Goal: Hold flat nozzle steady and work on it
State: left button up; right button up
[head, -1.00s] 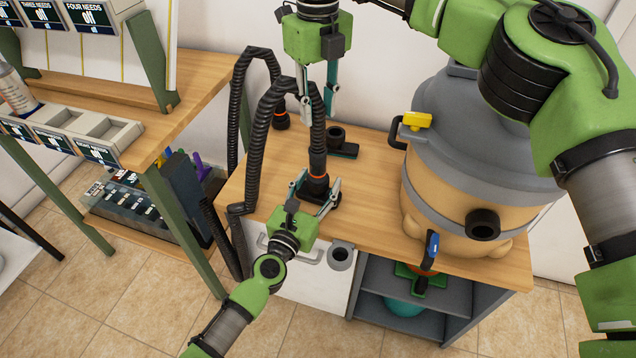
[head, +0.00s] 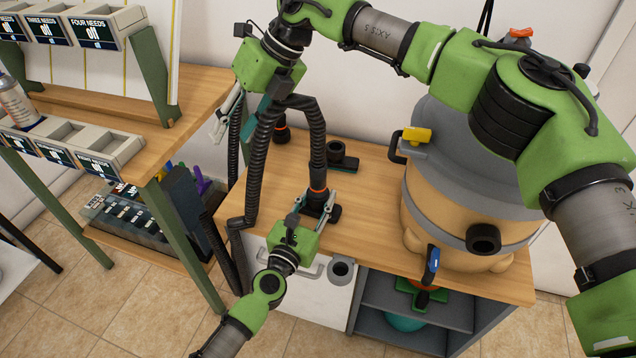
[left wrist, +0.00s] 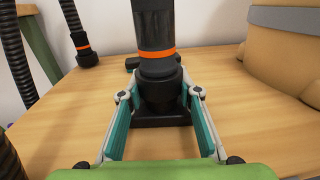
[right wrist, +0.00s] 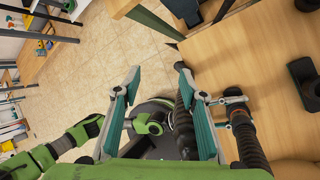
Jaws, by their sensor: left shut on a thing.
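The flat nozzle (head: 332,212) is black with a wide flat foot and stands on the wooden bench top; it also shows in the left wrist view (left wrist: 150,120). A ribbed black hose (head: 318,150) with an orange ring runs up from its neck. My left gripper (head: 318,198) is shut on the nozzle, a finger on each side of its neck in the left wrist view (left wrist: 160,92). My right gripper (head: 240,115) is tilted beside the hose loops at the bench's left; its fingers are spread and empty in the right wrist view (right wrist: 160,80).
A vacuum (head: 465,190) with tan drum and grey lid fills the bench's right. Another black fitting (head: 340,160) and an orange-ringed hose end (head: 281,130) stand behind the nozzle. A shelf rack with labelled bins (head: 95,150) stands left.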

jog(key=s+a+r+m+y, duration=0.2)
jog(key=a+r+y, duration=0.55)
jog(key=a, duration=0.25)
jog(key=w+a+r+m+t+y, duration=0.25)
jog(key=r+m+y, duration=0.25)
jog(key=r, duration=0.6)
jog(key=w+d+r+m+t+h, duration=0.3)
jog(key=w+d+m+t+h, duration=0.2)
jog(key=w+d+m+t, duration=1)
notch_tip(320, 180, down, 5)
jog(key=d+m+h, duration=0.2)
jog(key=m+h, duration=0.3)
jog(key=m, duration=0.3)
jog(key=m+g+h, duration=0.6)
jog(key=g, duration=0.6)
send_over(319, 182)
jog(key=s+d, duration=0.1)
jog(key=d, duration=0.2)
jog(key=shift+y, duration=0.25)
jog(key=f, duration=2.4)
jog(key=shift+s+a+f, duration=0.15)
jog(key=shift+a+f, duration=0.05)
jog(key=shift+f, duration=0.1)
jog(key=shift+s+d+f, duration=0.1)
jog(key=shift+s+f, duration=0.1)
jog(key=shift+s, duration=0.05)
jog(key=shift+f, duration=0.25)
jog(key=shift+x, duration=4.25)
